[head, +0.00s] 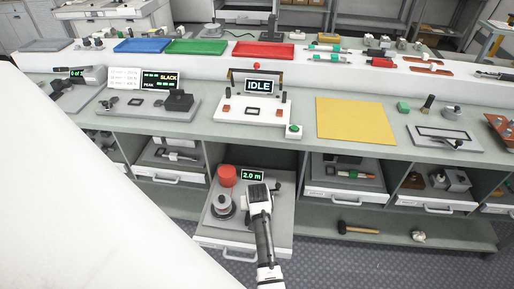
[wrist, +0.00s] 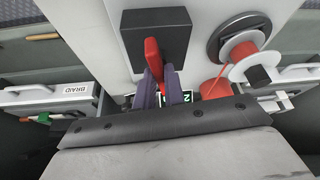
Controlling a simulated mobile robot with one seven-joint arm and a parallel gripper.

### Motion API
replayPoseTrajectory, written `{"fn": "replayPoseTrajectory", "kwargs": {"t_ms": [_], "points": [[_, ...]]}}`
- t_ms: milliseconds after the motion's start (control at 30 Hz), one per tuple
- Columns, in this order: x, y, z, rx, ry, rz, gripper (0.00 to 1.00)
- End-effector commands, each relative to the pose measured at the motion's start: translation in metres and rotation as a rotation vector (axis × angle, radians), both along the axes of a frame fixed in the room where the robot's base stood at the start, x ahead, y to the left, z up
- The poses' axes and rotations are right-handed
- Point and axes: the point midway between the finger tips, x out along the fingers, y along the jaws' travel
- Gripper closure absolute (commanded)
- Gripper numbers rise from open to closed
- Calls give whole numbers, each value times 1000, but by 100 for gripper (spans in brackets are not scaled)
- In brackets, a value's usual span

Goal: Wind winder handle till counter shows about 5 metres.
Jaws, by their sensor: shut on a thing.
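The winder stands on a pulled-out grey drawer board (head: 238,236) below the bench. Its counter (head: 253,175) reads 2.0 m in the head view; in the wrist view the counter (wrist: 188,97) is mostly hidden behind my gripper. The red winder handle (wrist: 152,56) rises in front of a black block (wrist: 179,26). My gripper (head: 262,190) is over the winder, and in the wrist view its purple fingers (wrist: 164,82) are shut on the handle. A white-flanged spool (wrist: 259,68) with red line sits to the right. The head view does not show the grip itself.
A red cylinder (head: 227,176) and a grey spool (head: 223,204) stand close left of my gripper. The bench edge is just above. An IDLE display (head: 262,86) and a yellow mat (head: 355,124) are on the bench. A mallet (head: 357,229) lies on the lower shelf at right.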

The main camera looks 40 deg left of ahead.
Motion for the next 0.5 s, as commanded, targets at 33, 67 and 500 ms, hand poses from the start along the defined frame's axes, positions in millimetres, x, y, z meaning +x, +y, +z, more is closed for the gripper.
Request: {"fn": "replayPoseTrajectory", "kwargs": {"t_ms": [33,67,500], "points": [[0,1,1,0,-3,-42,100],[0,1,1,1,-2,-71,100],[-1,4,1,1,-2,-490,100]]}}
